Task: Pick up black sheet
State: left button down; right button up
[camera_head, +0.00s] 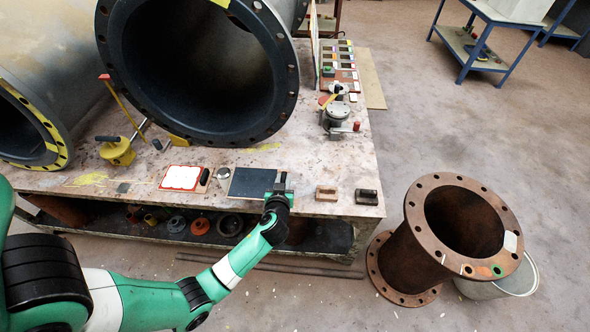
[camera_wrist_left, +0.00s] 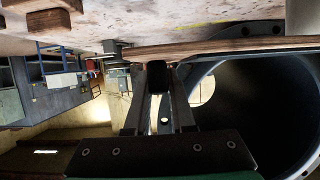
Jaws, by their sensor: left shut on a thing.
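The black sheet (camera_head: 250,182) is a dark, flat rectangle on the table near its front edge. My left gripper (camera_head: 281,182) is at the right edge of the sheet and shut on it. The sheet looks flat on the table; I cannot tell whether any of it is lifted. My right gripper is not in view.
The worktable (camera_head: 320,172) holds a white red-edged card (camera_head: 181,178), two small wooden-handled blocks (camera_head: 326,193) (camera_head: 367,197), a yellow tool (camera_head: 117,151) and a metal fixture (camera_head: 336,118). A large black-lined pipe (camera_head: 283,95) looms behind the sheet. A rusty flanged pipe (camera_head: 405,260) stands right of the table.

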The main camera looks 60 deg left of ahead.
pick_arm(q)
jog(key=s+d+r, duration=0.1)
jog(key=s, duration=0.1)
jog(key=s+r+p, duration=0.1)
jog(key=s+d, duration=0.1)
jog(key=s, duration=0.1)
jog(key=shift+s+d+r+p, duration=0.35)
jog(key=shift+r+p, duration=0.05)
